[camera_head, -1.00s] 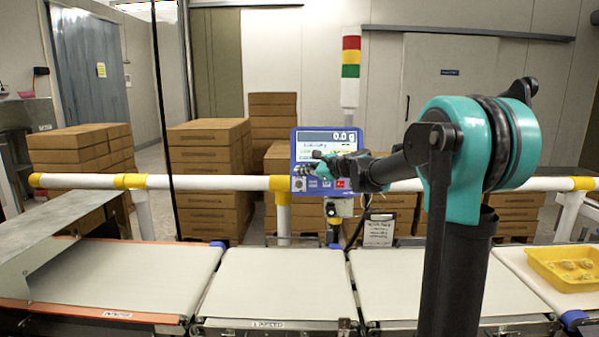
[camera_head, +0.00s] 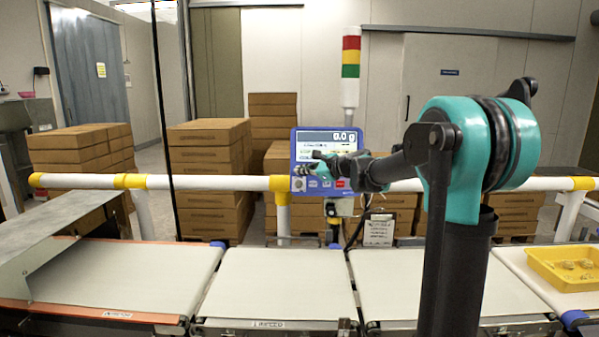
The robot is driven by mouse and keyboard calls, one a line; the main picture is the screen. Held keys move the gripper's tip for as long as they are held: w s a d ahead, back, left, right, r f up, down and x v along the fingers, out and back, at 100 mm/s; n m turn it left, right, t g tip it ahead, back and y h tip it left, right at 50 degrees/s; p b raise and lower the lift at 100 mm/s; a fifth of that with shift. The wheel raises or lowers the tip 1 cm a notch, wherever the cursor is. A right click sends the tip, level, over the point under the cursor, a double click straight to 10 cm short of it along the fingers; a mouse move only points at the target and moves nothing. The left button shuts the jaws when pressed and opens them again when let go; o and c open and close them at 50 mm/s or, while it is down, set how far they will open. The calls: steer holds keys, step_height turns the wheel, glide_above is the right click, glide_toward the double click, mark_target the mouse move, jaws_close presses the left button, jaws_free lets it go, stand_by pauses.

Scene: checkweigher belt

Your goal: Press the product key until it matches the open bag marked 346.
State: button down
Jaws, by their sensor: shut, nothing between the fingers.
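A blue control panel (camera_head: 297,146) stands behind the belts on the white guard rail. Its screen (camera_head: 328,137) reads 0.0 g at the top; the smaller text is too small to read. A row of keys (camera_head: 326,184) runs along its lower edge, one of them red. My gripper (camera_head: 303,169) is shut and empty in front of the panel's left lower part, just above the keys. I cannot tell whether it touches a key. My gripper and arm hide part of the screen and right side. No open bag marked 346 can be made out.
White conveyor belts (camera_head: 275,285) lie in front, bare. A yellow tray (camera_head: 545,270) with several small items sits at the right. The white rail (camera_head: 215,183) with yellow joints crosses behind the belts. A stack light (camera_head: 351,57) and stacked cartons (camera_head: 205,160) stand behind.

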steer(key=shift+w, duration=0.15)
stand_by(0.3)
steer(key=shift+w+f, duration=0.15)
steer(key=shift+w, duration=0.1)
steer(key=shift+w+f, duration=0.1)
steer(key=shift+w, duration=0.3)
stand_by(0.6)
steer(key=shift+s, duration=0.15)
stand_by(0.3)
steer(key=shift+s+r, duration=0.25)
steer(key=shift+s, duration=0.4)
steer(key=shift+s, duration=0.1)
steer(key=s, duration=0.2)
steer(key=s+r, duration=0.1)
steer(key=s, duration=0.1)
steer(key=shift+s+r, duration=0.2)
steer(key=shift+s, duration=0.1)
stand_by(1.3)
